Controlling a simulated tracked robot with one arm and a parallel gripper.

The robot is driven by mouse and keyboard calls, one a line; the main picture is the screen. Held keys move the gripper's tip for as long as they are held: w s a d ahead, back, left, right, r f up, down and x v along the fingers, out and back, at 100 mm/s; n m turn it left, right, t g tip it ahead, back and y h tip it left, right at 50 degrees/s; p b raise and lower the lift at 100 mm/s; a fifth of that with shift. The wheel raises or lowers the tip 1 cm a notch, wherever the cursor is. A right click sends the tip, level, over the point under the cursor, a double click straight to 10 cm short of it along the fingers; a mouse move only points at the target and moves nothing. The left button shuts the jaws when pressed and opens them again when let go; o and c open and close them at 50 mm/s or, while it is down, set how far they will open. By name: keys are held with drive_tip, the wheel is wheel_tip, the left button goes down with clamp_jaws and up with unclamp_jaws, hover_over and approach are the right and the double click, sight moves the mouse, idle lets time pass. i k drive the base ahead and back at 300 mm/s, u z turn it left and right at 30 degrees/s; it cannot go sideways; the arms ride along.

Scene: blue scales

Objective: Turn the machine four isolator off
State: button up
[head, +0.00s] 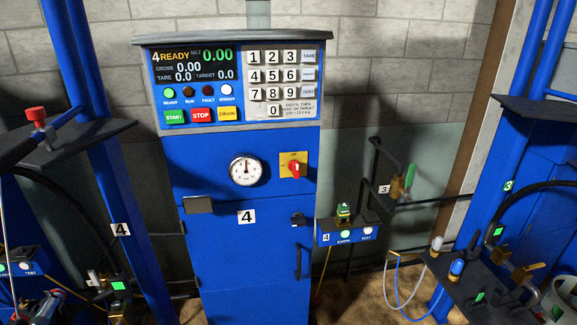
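The machine four cabinet (245,265) is blue and stands upright at the centre, with a white "4" label (246,217). Its isolator (294,168) is a red rotary handle on a yellow square plate, on the right of the front panel. The handle looks near vertical; its markings are too small to read. The display (195,66) above is lit and reads "4 READY" with zero weights. A green lamp (170,92) is lit below it. My gripper is not in view.
A round gauge (246,171) sits left of the isolator. Start, stop and drain buttons (201,115) and a keypad (281,77) are above. A black bracket (379,170) and a small "4" box (347,236) stand to the right. Blue posts (100,150) flank the cabinet.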

sight(293, 165)
drive_tip(key=i, duration=0.9)
drive_tip(key=z, duration=0.05)
